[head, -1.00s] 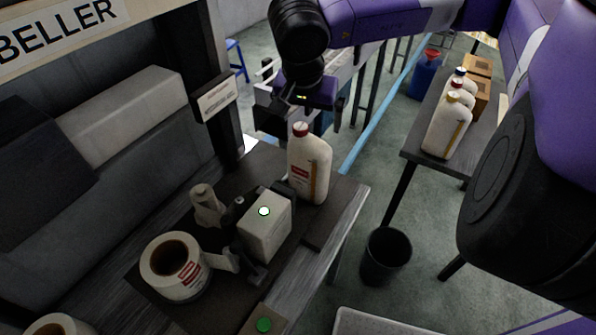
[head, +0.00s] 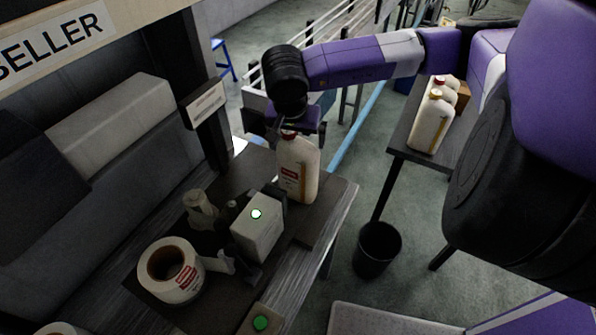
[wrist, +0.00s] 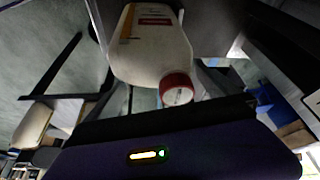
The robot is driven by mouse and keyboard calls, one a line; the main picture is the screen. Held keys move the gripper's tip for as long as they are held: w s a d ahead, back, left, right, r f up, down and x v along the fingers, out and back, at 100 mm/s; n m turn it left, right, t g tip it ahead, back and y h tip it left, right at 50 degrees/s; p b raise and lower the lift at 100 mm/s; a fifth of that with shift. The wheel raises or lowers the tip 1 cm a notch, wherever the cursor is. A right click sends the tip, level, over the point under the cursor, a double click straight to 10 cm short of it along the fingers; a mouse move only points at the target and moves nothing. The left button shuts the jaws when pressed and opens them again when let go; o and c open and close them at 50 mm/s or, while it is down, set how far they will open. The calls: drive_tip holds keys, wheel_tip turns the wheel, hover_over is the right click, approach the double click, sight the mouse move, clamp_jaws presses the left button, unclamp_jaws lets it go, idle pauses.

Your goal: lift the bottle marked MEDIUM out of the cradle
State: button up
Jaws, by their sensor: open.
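The bottle (head: 298,170) is cream-coloured with a red label and a red cap. It stands upright in the cradle at the labeller bench, beside the grey box. The label's words are too small to read. My gripper (head: 294,128) is open at the top of the bottle, around or just above its cap; the head view does not settle which. In the wrist view the bottle (wrist: 148,50) and its red cap (wrist: 177,88) show close to the dark gripper body. The cradle is mostly hidden by the bottle and the grey box.
A grey box (head: 257,230) with a lit white button stands beside the bottle. A label roll (head: 170,270) and a green button (head: 260,323) are nearer. A side table at right holds more bottles (head: 432,122). A black bin (head: 377,250) stands on the floor.

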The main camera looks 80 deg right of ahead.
drive_tip(key=shift+c, duration=0.4)
drive_tip(key=shift+a, duration=0.1)
clamp_jaws()
drive_tip(key=shift+f, duration=0.1)
idle(0.8)
